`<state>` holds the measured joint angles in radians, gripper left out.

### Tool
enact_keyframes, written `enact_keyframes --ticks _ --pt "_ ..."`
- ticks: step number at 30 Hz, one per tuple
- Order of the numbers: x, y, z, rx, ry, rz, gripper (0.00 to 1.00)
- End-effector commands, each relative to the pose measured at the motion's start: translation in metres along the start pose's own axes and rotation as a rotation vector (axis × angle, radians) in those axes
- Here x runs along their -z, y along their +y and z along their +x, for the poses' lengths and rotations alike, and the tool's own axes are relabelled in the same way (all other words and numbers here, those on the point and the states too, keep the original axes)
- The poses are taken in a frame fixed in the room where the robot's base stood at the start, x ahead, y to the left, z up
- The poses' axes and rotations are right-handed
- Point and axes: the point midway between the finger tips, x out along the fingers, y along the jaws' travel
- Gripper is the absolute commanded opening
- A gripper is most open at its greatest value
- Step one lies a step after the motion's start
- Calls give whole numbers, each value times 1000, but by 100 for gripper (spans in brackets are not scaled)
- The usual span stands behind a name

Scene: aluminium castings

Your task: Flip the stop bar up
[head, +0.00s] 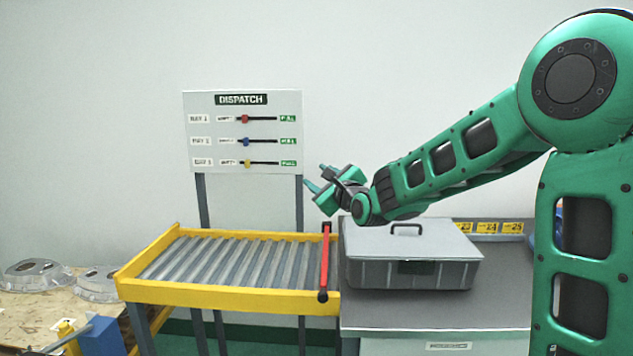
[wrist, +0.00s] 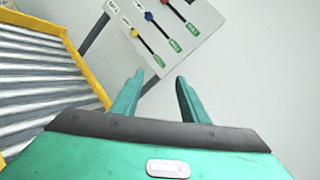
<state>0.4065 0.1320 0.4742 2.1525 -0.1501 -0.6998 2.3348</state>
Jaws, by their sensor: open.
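The stop bar (head: 324,262) is a thin red bar with dark ends. It lies across the right end of the roller conveyor (head: 225,297), which has a yellow frame and grey rollers. My gripper (head: 316,178) is open and empty. It is in the air above and beyond the bar's far end, in front of the wall, and touches nothing. In the wrist view its two green fingers (wrist: 155,98) are apart with bare wall between them. The stop bar does not show in the wrist view; part of the conveyor (wrist: 86,75) does at the left.
A grey lidded case (head: 410,270) stands on the dark bench (head: 435,315) just right of the bar. The dispatch board (head: 205,160) with sliders stands behind the conveyor. Castings (head: 38,275) and a blue block (head: 101,337) are at lower left. The rollers are bare.

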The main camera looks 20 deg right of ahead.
Motion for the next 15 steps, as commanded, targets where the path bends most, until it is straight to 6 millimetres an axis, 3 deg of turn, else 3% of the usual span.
enact_keyframes --ticks 5,10,15 --pt "0 0 0 0 0 0 40" --pt "0 0 0 0 0 0 2" --pt "0 0 0 0 0 0 0"
